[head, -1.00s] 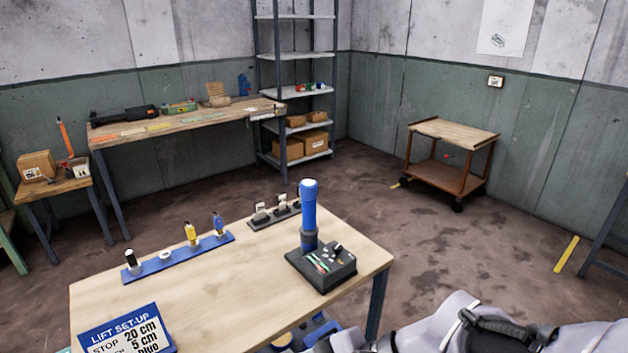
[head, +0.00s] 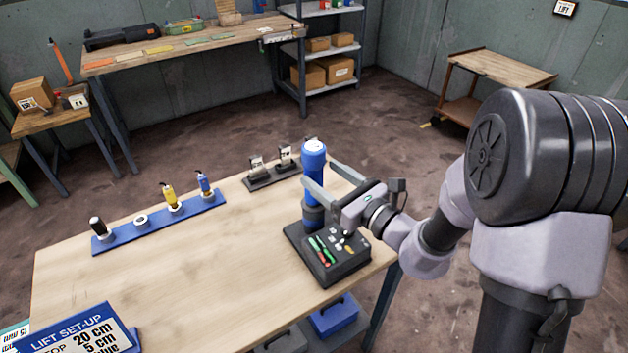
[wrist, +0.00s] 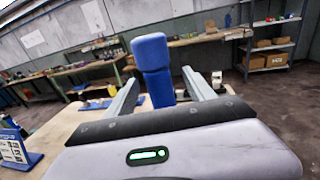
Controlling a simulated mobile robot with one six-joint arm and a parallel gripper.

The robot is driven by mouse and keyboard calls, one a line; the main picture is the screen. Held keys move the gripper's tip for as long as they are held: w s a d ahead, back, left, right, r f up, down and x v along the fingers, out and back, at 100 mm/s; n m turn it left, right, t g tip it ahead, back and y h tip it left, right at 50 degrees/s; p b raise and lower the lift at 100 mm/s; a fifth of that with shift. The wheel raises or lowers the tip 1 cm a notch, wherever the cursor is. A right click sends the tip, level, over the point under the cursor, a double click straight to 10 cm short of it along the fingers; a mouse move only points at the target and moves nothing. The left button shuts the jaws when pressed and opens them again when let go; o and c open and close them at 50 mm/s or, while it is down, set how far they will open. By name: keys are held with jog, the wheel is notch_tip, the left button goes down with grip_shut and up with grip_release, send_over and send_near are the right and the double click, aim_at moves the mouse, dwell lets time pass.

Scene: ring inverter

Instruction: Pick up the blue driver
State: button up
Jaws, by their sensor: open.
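A blue-handled driver (head: 204,183) stands at the right end of a blue rack on the wooden table. A larger, tall blue cylinder (head: 313,158) stands upright in a dark base (head: 328,258) near the table's right edge. My gripper (head: 319,174) is at this tall cylinder, with one finger on each side of it. In the wrist view the cylinder (wrist: 151,55) rises between the two open fingers (wrist: 161,73). The fingers are apart; whether either touches it cannot be told. The cylinder's lower part is hidden by my gripper in the wrist view.
The blue rack (head: 150,232) also holds yellow and black-handled tools. A dark stand with metal pieces (head: 272,178) is behind the cylinder. A LIFT SET-UP sign (head: 82,330) stands front left. The middle of the table (head: 200,275) is clear.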

aim_at(304, 166)
jog(key=x, duration=0.2)
jog(key=b+x, duration=0.1)
jog(key=x, duration=0.3)
jog(key=shift+s+a+f+b, duration=0.1)
jog(key=shift+a+f+b, duration=0.2)
jog(key=shift+f+b, duration=0.1)
jog(key=shift+r, duration=0.2)
grip_shut()
